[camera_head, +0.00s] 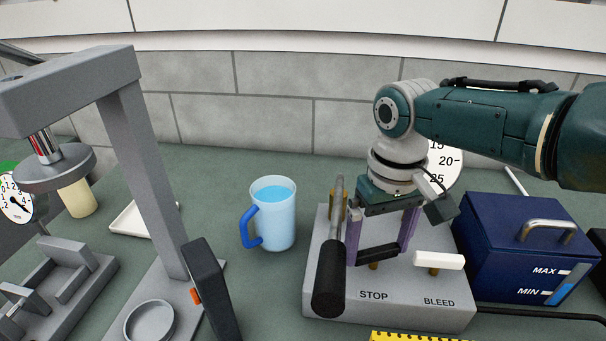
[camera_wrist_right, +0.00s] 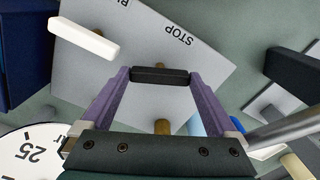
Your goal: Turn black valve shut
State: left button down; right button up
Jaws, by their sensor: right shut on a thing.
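The black valve handle (camera_head: 378,254) is a short bar on a brass stem, behind the STOP label on a grey block (camera_head: 440,303). It lies crosswise, roughly along the block's front edge. My right gripper (camera_head: 379,257) comes down from above, its purple fingers shut on the handle's two ends. In the right wrist view, the black handle (camera_wrist_right: 160,75) spans between the fingertips of the right gripper (camera_wrist_right: 159,77), with the brass stem beside it. My left gripper is not in view.
A white valve handle (camera_head: 438,260) sits to the right, behind BLEED. A thick black lever grip (camera_head: 330,278) stands close on the left. A blue tank (camera_head: 525,250) is at right; a mug (camera_head: 275,215) of blue liquid and a grey press frame (camera_head: 140,150) are at left.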

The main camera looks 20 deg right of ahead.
aim_at(377, 249)
jog(key=m+p, duration=0.1)
jog(key=m, duration=0.3)
jog(key=shift+m, duration=0.4)
dwell(0.4)
jog(key=o, duration=1)
notch_tip(377, 249, up, 10)
jog(key=p, duration=0.5)
